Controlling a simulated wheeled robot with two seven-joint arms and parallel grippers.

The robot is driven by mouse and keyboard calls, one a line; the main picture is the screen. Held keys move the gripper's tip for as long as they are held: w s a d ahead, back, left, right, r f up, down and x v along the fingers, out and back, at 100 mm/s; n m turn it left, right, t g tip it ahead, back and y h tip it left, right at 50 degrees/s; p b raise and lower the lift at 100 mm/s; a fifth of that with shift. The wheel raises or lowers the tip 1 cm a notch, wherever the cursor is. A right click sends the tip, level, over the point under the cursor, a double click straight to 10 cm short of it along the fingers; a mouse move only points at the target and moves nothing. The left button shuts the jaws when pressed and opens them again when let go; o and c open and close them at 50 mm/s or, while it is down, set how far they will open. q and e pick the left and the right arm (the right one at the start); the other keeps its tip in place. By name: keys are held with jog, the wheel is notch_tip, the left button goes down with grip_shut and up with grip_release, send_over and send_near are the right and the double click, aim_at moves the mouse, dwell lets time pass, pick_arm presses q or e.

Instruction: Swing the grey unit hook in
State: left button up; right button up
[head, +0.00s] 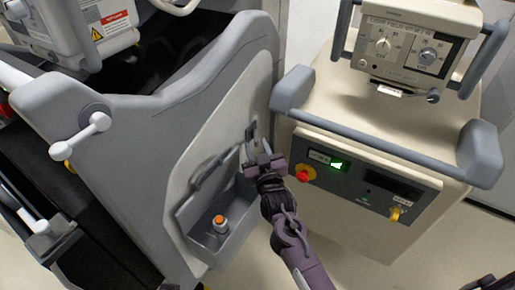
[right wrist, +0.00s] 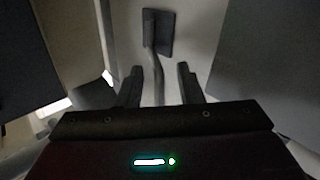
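The grey unit (head: 160,120) stands at the left in the head view, its pale side panel turned toward my right arm. The hook's small dark mounting plate (head: 250,131) is on that panel, near its right edge. In the right wrist view the hook's plate (right wrist: 158,32) is ahead, and its thin grey curved rod (right wrist: 156,72) runs down between my fingers. My right gripper (head: 262,158) is open at the hook, one finger on each side of the rod (right wrist: 157,80); a gap shows on both sides. The rod's lower end is hidden by the gripper body. My left gripper is not in view.
A grey bin (head: 218,240) holding an orange-capped bottle (head: 219,223) is on the panel beside my right gripper, below a dark curved bar (head: 214,168). The beige cart (head: 345,105) with a grey push rail (head: 385,143) stands close at right. A narrow gap separates them.

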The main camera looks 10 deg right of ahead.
jog(key=shift+s+d, duration=0.1)
